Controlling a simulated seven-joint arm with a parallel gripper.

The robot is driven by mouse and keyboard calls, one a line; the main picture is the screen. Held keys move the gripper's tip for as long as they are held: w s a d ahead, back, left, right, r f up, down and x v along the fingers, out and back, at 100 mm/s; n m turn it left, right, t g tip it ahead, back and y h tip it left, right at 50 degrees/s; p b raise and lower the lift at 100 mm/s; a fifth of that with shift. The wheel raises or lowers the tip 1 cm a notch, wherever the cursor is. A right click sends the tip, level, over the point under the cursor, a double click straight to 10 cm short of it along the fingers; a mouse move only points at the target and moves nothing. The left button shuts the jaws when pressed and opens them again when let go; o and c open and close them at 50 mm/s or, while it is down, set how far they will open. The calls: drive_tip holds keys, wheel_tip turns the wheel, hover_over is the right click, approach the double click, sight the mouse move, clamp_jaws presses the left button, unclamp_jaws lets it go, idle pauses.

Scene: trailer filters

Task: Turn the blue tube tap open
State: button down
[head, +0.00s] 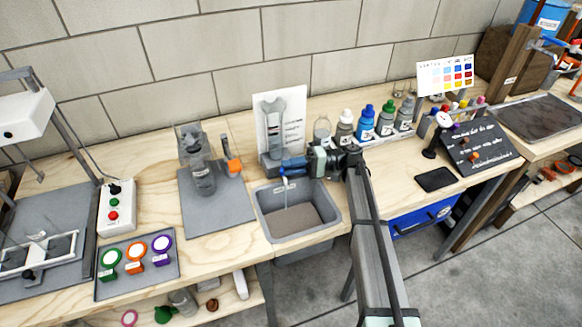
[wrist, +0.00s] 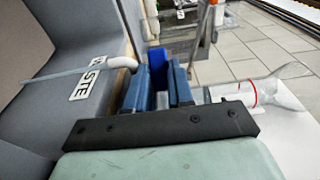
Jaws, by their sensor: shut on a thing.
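The blue tap (wrist: 157,57) shows between my gripper's two blue fingers in the wrist view. My gripper (head: 292,166) is shut on it at the back of the grey sink. A pale bent spout (wrist: 122,62) and a thin tube (wrist: 65,74) reach left over the sink in the wrist view. In the head view the tube (head: 286,192) hangs into the basin. The tap and my fingers are both blue and hard to tell apart in the head view, so I cannot tell the tap's angle there.
The grey sink (head: 268,226) bears a "WASTE" label (wrist: 88,84). A clear glass vessel with a red ring (wrist: 252,95) lies right of my fingers in the wrist view. Several bottles (head: 366,122) stand right of the sink.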

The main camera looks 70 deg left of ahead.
drive_tip(key=c, duration=1)
unclamp_jaws()
drive_tip(key=w, duration=0.6)
drive_tip(key=w+d, duration=0.1)
drive_tip(key=w, duration=0.3)
drive_tip(key=shift+w+d, duration=0.25)
drive_tip(key=shift+w, duration=0.7)
drive_tip(key=shift+c, duration=0.2)
